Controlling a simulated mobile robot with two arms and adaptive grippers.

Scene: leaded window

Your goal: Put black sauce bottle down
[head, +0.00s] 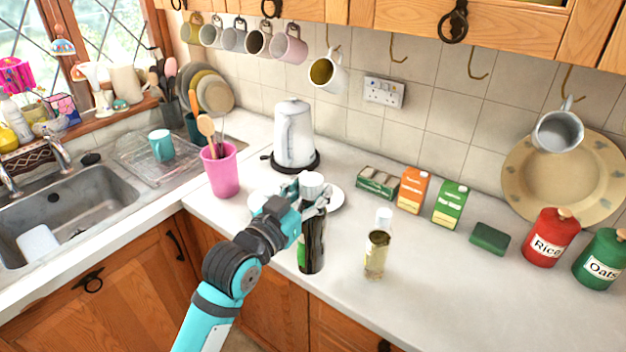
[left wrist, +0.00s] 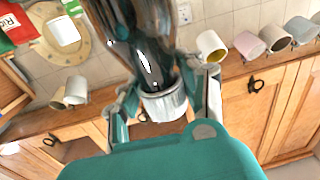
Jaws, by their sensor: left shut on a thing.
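The black sauce bottle (head: 312,243) is dark with a white cap and is upright at the front part of the white counter (head: 345,300). My left gripper (head: 312,195) is shut on its upper part, just below the cap. In the left wrist view the bottle (left wrist: 140,40) shows upside down, with its pale cap between the fingers (left wrist: 165,100). I cannot tell whether the bottle's base touches the counter. My right gripper is in neither view.
A clear bottle of yellowish liquid (head: 377,252) stands close right of the black bottle. A pink utensil pot (head: 221,173) is to the left. Cartons (head: 413,189) stand behind right.

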